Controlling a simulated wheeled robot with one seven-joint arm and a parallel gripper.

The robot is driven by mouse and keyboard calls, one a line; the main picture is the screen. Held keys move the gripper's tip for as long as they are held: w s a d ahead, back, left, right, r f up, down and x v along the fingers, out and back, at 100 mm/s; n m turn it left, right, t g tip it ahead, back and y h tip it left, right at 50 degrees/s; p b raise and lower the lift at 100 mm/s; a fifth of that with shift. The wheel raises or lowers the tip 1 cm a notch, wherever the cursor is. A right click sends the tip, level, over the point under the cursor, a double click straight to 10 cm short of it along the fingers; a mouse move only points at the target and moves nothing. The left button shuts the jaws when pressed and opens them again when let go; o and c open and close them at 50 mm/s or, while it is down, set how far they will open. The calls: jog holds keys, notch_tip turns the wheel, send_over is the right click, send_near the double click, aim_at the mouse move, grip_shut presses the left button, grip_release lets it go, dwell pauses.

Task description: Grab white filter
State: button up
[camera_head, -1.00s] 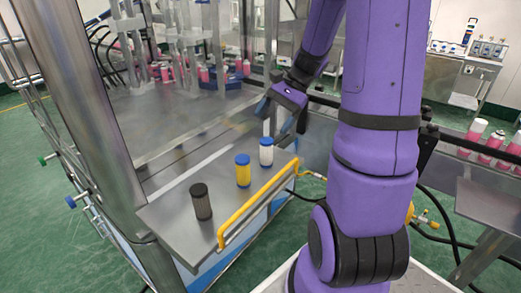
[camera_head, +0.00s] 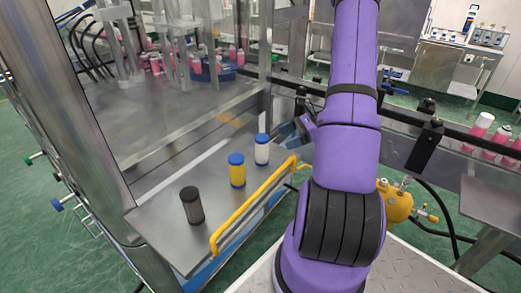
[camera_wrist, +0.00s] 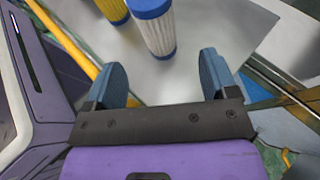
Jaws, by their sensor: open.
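The white filter (camera_head: 262,152) with a blue cap stands upright on a metal shelf (camera_head: 170,235), last in a row of three towards the back right. In the wrist view the white filter (camera_wrist: 157,32) is ahead of my gripper (camera_wrist: 160,85), slightly above the gap between the fingers and apart from them. My gripper is open and empty, its two blue fingers spread. In the head view my gripper is mostly hidden behind my arm, just right of the filter.
A yellow filter (camera_head: 237,172) with a blue cap stands close beside the white one. A dark filter (camera_head: 192,206) stands further left. A yellow handle rail (camera_head: 250,208) runs along the shelf's front edge. A metal post (camera_head: 70,110) rises at left.

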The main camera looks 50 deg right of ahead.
aim_at(262, 148)
jog(key=x, duration=0.4)
jog(key=shift+w+a, duration=0.15)
jog(key=shift+a, duration=0.1)
jog(key=shift+x, duration=2.7)
jog(key=shift+a+r, duration=0.15)
jog(key=c, duration=1)
